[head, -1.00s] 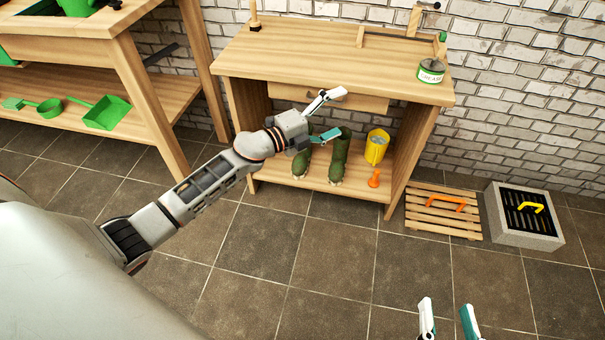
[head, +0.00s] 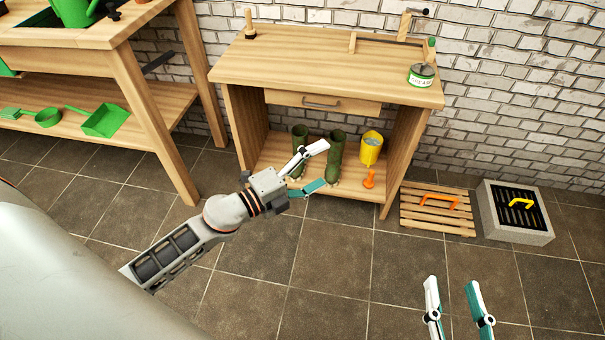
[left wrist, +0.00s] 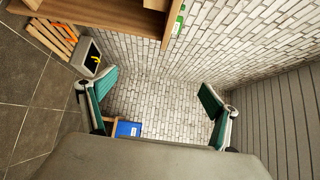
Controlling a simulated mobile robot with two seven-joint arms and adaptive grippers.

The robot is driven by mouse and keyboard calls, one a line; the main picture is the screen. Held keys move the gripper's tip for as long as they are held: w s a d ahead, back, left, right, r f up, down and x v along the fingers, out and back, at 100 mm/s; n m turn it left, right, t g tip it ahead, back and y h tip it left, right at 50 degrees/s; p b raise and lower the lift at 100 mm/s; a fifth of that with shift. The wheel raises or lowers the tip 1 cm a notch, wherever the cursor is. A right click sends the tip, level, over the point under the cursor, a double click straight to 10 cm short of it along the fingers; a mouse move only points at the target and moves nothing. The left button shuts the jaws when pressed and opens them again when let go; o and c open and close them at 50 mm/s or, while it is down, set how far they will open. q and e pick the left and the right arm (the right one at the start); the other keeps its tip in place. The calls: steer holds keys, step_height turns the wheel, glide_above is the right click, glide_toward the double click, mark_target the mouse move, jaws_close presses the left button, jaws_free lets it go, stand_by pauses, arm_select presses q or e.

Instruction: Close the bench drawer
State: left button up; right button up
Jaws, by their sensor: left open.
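The bench drawer (head: 350,107) is a light wooden front with a grey bar handle (head: 321,103), under the top of the wooden bench (head: 330,68). The drawer front looks close to flush in the head view; I cannot tell whether a small gap is left. My left gripper (head: 319,165) is open and empty, below and in front of the drawer, apart from the handle. It overlaps the green boots in the picture. In the left wrist view its fingers (left wrist: 155,97) stand wide apart. My right gripper (head: 452,284) is open and empty at the lower right, far from the bench.
Green boots (head: 336,150), a yellow container (head: 371,150) and an orange item (head: 369,179) are on the bench's lower shelf. A slatted pallet (head: 437,218) and a grey box (head: 515,222) lie right. The floor in front is clear.

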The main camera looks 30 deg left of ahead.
arm_select(q)
steer(key=v, duration=0.4)
steer(key=shift+s+a+f, duration=0.15)
steer(key=shift+s, duration=0.05)
arm_select(e)
steer(key=shift+s+f, duration=0.1)
steer(key=shift+f, duration=0.5)
